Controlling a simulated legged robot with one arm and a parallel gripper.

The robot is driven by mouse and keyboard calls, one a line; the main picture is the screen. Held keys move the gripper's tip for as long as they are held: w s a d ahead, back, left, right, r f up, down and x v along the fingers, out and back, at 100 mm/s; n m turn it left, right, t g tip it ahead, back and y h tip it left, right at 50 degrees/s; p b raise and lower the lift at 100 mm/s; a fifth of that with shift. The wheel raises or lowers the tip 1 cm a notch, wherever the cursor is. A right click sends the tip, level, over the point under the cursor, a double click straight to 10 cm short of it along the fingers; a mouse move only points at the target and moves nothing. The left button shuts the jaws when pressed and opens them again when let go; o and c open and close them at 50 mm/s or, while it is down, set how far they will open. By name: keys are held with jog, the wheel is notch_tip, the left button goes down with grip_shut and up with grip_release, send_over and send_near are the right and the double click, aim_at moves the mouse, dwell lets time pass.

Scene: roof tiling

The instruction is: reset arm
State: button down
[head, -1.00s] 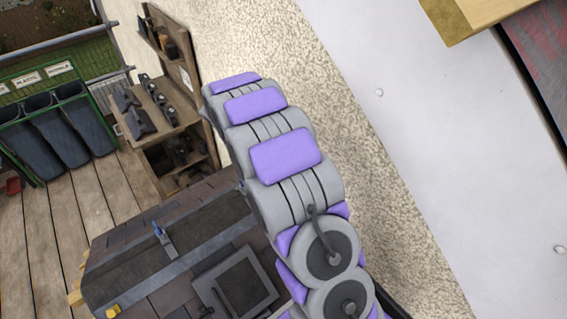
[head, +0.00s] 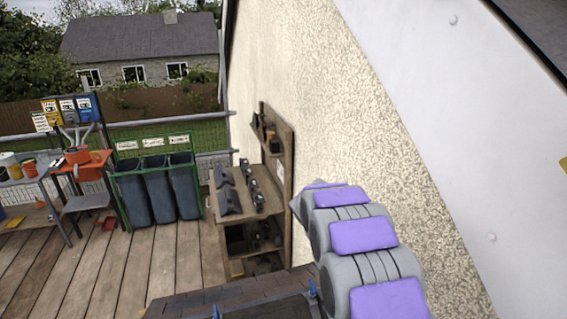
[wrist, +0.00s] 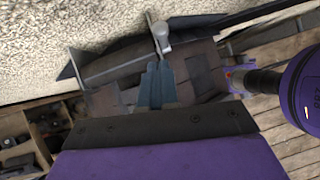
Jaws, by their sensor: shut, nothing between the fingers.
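My gripper (wrist: 155,85) shows in the wrist view as two dark teal fingers held together, with nothing between them. Behind it are a dark plate and a purple housing. The fingers point toward the small tiled roof section (wrist: 205,75), whose brown tiles and dark strips lie beyond them; I cannot tell the gap. In the head view my grey and purple arm rises at the lower right, and the gripper itself is not visible. The top of the tiled roof section (head: 225,300) shows at the bottom edge of that view.
A wooden shelf unit (head: 238,207) with dark parts stands against the rough wall (head: 345,110). Bins (head: 158,190) in a green frame and a workbench (head: 85,170) with orange items stand left. The plank floor (head: 110,265) between is mostly clear. A railing runs behind.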

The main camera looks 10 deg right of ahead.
jog(key=s+a+f+m+y+b, duration=0.2)
jog(key=s+a+f+m+b, duration=0.2)
jog(key=s, duration=0.9)
jog(key=s+a+f+m+g+y+b, duration=0.1)
jog(key=s+a+f+m+b, duration=0.3)
jog(key=s+m+b, duration=0.4)
jog(key=s+a+f+m+y+b, duration=0.3)
jog(key=s+b, duration=0.6)
jog(key=s, duration=1)
notch_tip(320, 180, down, 3)
jog(key=a+m, duration=0.2)
jog(key=m, duration=0.1)
jog(key=shift+r+g+b, duration=0.2)
jog(key=shift+g+b, duration=0.1)
jog(key=shift+b, duration=0.05)
